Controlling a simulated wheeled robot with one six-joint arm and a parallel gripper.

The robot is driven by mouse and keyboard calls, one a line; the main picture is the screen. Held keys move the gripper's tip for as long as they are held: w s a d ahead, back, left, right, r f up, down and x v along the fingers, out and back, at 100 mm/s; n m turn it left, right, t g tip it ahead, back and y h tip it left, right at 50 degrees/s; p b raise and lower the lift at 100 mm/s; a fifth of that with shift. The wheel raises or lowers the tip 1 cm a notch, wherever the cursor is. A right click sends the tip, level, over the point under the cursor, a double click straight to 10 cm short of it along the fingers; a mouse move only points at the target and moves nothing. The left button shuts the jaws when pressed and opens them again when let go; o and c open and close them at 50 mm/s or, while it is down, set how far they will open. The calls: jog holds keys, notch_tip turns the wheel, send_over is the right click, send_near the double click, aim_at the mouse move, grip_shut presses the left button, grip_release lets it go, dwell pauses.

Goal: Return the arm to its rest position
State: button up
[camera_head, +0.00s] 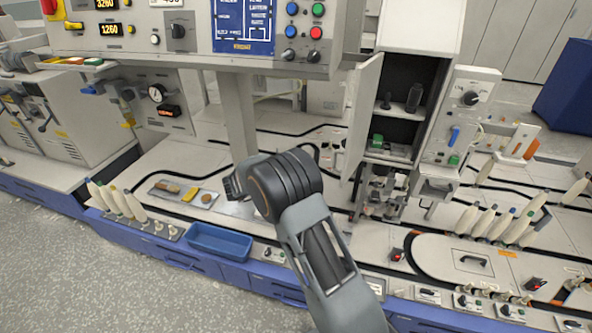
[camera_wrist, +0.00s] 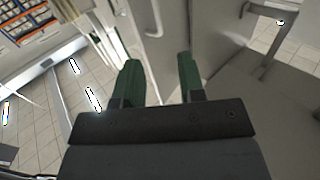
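My arm reaches up from the bottom of the head view, with its dark wrist bent to the left over the bench. My gripper (camera_head: 230,187) is at the left end of the wrist and shows small there, partly hidden by it. In the wrist view the two green fingers of my gripper (camera_wrist: 159,75) stand apart with nothing between them. Beyond them are a pale panel with a handle and a tiled floor. The gripper is open and looks clear of everything around it. The blue tray (camera_head: 219,252) sits at the bench's front edge, below left of the gripper, and looks empty.
White bobbins (camera_head: 122,203) stand at the left front, and several more (camera_head: 493,223) at the right. A flat tray of small items (camera_head: 183,193) lies left of the gripper. An open cabinet (camera_head: 402,110) stands to the right. The control panel (camera_head: 195,30) hangs above.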

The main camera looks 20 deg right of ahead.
jog(key=w+a+f+n+t+y, duration=0.5)
jog(key=w+f+t+y, duration=0.15)
jog(key=w+t, duration=0.2)
jog(key=s+a+r+n+y+p, duration=0.55)
jog(key=a+n+y, duration=0.35)
jog(key=y, duration=0.4)
jog(key=s+d+r+n+g+p, duration=0.15)
jog(key=s+r+g+p, duration=0.35)
jog(key=s, duration=0.5)
jog(key=s+d+r+n+g+p, duration=0.1)
jog(key=s+r+n+g+p, duration=0.1)
jog(key=s+r, duration=0.65)
jog(key=s+d+r+p, duration=0.2)
jog(key=s+r+p, duration=0.1)
jog(key=s+r, duration=0.1)
jog(key=s+d+r+t+h+p, duration=0.1)
jog(key=s+d+r+p, duration=0.2)
jog(key=s+r, duration=0.2)
jog(key=shift+s+r+p, duration=0.2)
jog(key=shift+r+p, duration=0.1)
jog(key=shift+r, duration=0.05)
